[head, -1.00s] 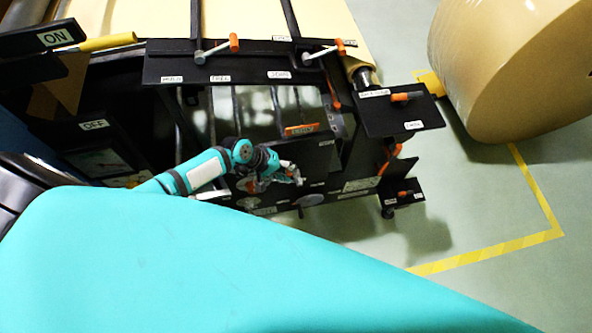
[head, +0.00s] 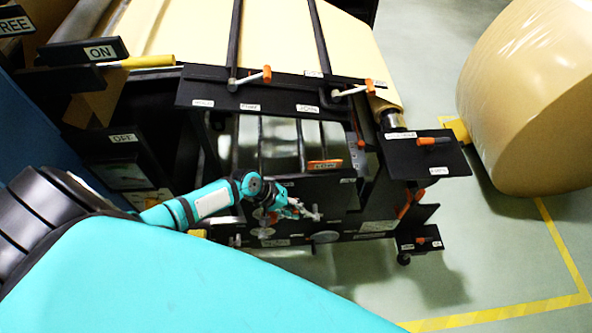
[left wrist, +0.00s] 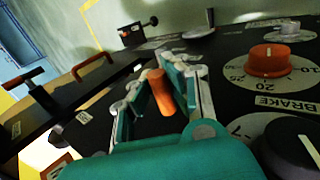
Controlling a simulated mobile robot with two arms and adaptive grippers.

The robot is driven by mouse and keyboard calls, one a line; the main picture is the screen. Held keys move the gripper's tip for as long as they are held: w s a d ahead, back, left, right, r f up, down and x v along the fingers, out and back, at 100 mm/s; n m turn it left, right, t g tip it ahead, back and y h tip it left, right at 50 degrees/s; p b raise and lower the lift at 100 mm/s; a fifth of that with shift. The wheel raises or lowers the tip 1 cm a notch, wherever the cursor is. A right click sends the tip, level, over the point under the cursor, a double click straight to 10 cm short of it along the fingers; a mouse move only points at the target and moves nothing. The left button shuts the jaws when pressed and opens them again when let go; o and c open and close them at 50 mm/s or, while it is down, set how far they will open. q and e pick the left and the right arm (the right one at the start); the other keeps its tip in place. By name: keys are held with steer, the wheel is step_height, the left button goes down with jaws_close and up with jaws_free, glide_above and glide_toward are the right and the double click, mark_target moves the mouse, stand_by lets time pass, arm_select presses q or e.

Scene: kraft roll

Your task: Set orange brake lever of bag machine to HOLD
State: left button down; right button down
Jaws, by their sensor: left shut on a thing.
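An orange lever handle (left wrist: 160,92) stands between the two fingers of my left gripper (left wrist: 163,88) in the left wrist view, and the fingers are shut on it. In the head view my left gripper (head: 298,211) is at the front panel (head: 330,192) of the bag machine, and the handle there is mostly hidden by the fingers. A BRAKE label (left wrist: 282,103) lies on the panel to the right, below an orange dial knob (left wrist: 268,60). I cannot read a HOLD label. My right gripper is not in view.
A black knob (left wrist: 298,145) is close to the gripper's right. Other orange-tipped levers stand on the upper panel (head: 280,92) and the side shelf (head: 425,158). A big kraft roll (head: 530,95) stands at the right. The floor (head: 480,250) in front of it is clear.

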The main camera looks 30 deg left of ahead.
arm_select(q)
steer(key=c, duration=1.2)
jaws_free()
steer(key=shift+a, duration=0.1)
steer(key=v, duration=1.2)
